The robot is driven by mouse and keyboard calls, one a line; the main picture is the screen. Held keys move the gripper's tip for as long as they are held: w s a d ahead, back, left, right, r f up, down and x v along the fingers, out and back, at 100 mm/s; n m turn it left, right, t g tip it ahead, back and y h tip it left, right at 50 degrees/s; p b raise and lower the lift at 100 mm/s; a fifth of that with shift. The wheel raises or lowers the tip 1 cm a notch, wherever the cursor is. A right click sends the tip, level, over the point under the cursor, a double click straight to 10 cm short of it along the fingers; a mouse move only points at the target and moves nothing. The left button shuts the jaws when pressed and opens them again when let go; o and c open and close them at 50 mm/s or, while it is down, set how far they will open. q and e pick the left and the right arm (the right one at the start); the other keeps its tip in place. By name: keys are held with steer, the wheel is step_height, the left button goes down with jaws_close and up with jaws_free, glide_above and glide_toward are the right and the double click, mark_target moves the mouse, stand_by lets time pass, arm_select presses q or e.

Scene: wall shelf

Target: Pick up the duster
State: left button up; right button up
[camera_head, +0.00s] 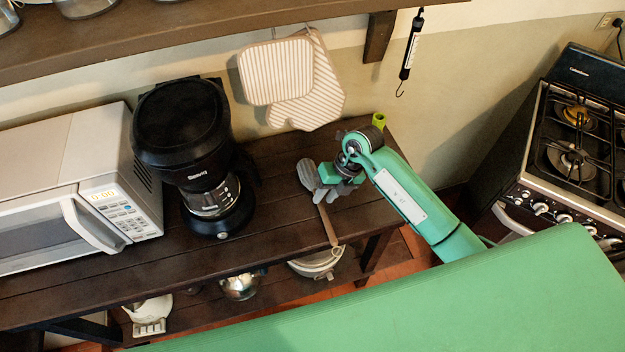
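The duster (328,224) lies on the dark wooden table, with a grey head at the back and a thin wooden handle pointing toward the table's front edge. A small cord loop hangs at the handle's end. My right gripper (331,194) comes in from the right and is down over the duster, at the join of head and handle. Its grey fingers overlap the duster and partly hide it. I cannot tell whether they are closed on it. My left gripper is not in view.
A black coffee maker (187,135) and a white microwave (60,185) stand left on the table (265,240). A small yellow-green object (379,120) is at the back right. Striped oven mitts (276,72) hang behind, below a wall shelf (190,35). A stove (570,150) stands far right.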

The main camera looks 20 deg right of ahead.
mark_target(320, 204)
steer(key=shift+x, duration=1.15)
jaws_close()
